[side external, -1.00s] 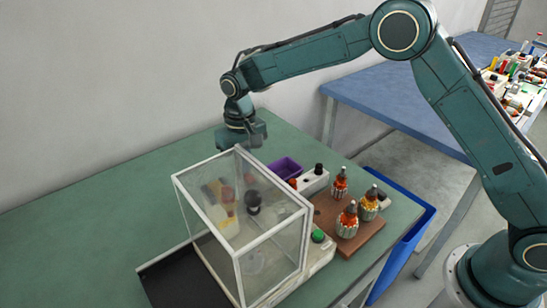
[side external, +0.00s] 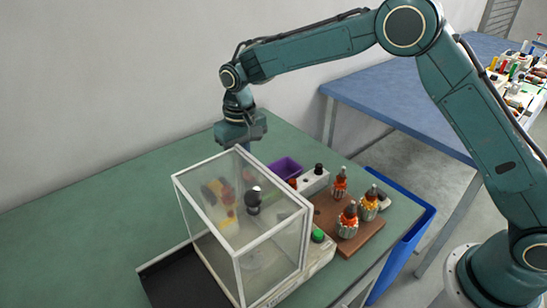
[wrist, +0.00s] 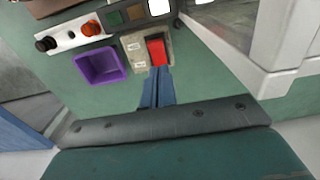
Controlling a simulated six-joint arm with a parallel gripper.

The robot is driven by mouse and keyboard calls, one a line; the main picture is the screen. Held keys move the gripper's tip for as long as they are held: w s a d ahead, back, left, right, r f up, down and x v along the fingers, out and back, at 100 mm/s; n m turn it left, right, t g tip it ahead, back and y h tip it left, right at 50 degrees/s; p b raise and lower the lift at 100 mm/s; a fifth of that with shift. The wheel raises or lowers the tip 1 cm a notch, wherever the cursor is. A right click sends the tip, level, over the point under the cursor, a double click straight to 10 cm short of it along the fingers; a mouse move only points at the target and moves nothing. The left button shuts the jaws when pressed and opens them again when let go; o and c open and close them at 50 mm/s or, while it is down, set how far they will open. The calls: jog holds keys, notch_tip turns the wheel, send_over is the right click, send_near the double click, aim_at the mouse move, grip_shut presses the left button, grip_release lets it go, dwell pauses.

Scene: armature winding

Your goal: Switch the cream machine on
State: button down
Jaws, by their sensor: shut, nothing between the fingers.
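The cream machine (side external: 318,258) stands on the green bench, with a clear white-framed guard (side external: 236,262) over it and a green button (side external: 317,236) at its front right corner. In the wrist view a red rocker switch (wrist: 156,51) sits on a small cream box with two white labels. My gripper (wrist: 163,70) is shut and empty, its blue fingertips right at the near edge of the red switch. I cannot tell whether they touch it. In the side view my gripper is above the bench behind the guard, and its fingertips are hidden.
A purple bin (wrist: 101,66) is left of the switch. A white box (wrist: 72,36) with a black and an orange knob lies beyond it. A brown board (side external: 362,238) with several wound armatures is right of the machine. A black tray (side external: 180,280) is at the front left.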

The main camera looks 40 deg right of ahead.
jog(key=shift+r, duration=2.45)
jog(key=s+d+r+t, duration=0.3)
jog(key=s+d+r, duration=0.8)
jog(key=s+r, duration=0.4)
jog(key=s+d+f+t, duration=0.1)
jog(key=s+d, duration=0.2)
jog(key=s, duration=0.7)
jog(key=s+d+f+t, duration=0.1)
jog(key=s+d, duration=0.2)
jog(key=s, duration=0.7)
jog(key=shift+d+f+t, duration=0.3)
jog(key=shift+f, duration=0.05)
